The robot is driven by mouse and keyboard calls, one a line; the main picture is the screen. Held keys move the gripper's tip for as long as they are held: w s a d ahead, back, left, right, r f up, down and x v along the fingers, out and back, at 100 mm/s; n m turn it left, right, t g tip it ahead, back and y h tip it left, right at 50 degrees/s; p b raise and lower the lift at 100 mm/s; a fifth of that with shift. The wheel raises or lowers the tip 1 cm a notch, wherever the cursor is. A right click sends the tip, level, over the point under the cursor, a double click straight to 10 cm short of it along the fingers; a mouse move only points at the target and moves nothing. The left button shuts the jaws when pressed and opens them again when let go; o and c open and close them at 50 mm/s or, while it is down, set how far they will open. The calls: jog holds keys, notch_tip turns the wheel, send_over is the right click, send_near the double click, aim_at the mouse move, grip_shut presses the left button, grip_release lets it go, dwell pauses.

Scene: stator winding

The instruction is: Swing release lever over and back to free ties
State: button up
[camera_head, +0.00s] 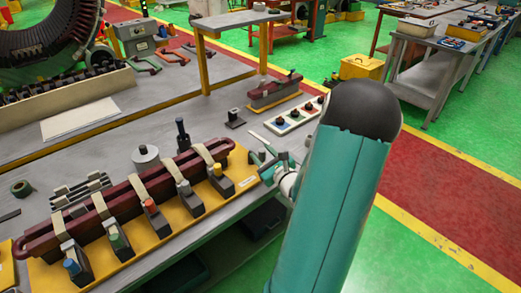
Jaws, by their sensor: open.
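A dark red coil bar (133,203) lies on a yellow base plate (110,268) on the grey bench. Several beige ties (137,190) loop over it, each ending at a dark block on the near side. The blocks carry coloured parts, among them blue (72,266), green (116,237), red (150,206) and yellow (217,169). I cannot tell which part is the release lever. My gripper (266,160) is open just off the right end of the base plate, partly hidden by my teal arm. It appears empty and apart from the ties.
A black upright post (182,135) and a grey disc (146,157) stand behind the coil. A pale strip with coloured knobs (295,116) and a small red bar on a wooden block (274,90) lie farther back. A yellow-legged shelf (240,20) stands behind.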

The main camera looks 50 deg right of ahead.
jog(key=shift+r, duration=0.15)
jog(key=shift+w+d+f, duration=0.2)
jog(key=shift+w+d, duration=0.05)
jog(key=shift+w, duration=0.15)
jog(key=shift+s+r, duration=0.2)
jog(key=shift+s, duration=0.05)
jog(key=shift+w+f, duration=0.1)
jog(key=shift+w, duration=0.05)
jog(key=shift+a, duration=0.1)
jog(key=c, duration=0.6)
grip_shut()
